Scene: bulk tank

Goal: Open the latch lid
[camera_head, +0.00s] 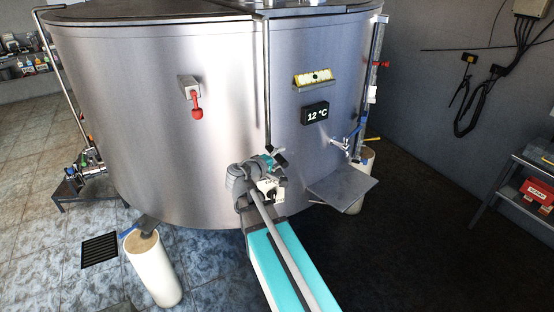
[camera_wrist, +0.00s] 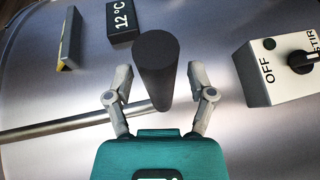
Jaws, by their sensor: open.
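The steel tank (camera_head: 150,110) has a flat lid (camera_head: 310,10) on top. A thin metal rod (camera_head: 267,80) runs from the lid down the tank's front to a black grip (camera_head: 279,150). In the wrist view the black grip (camera_wrist: 158,65) points toward the camera, with the grey rod (camera_wrist: 60,130) leading off to the left. My gripper (camera_wrist: 160,78) is open, one finger on each side of the grip, with visible gaps. In the head view my gripper (camera_head: 270,162) is at the rod's lower end, partly hidden by my arm.
A 12 °C display (camera_head: 315,113) and a yellow sign (camera_head: 313,78) are right of the rod. An OFF/STIR switch box (camera_wrist: 275,70) is close to the right finger. A red-handled fitting (camera_head: 195,98) is on the left. A grey shelf (camera_head: 342,187) juts out at lower right.

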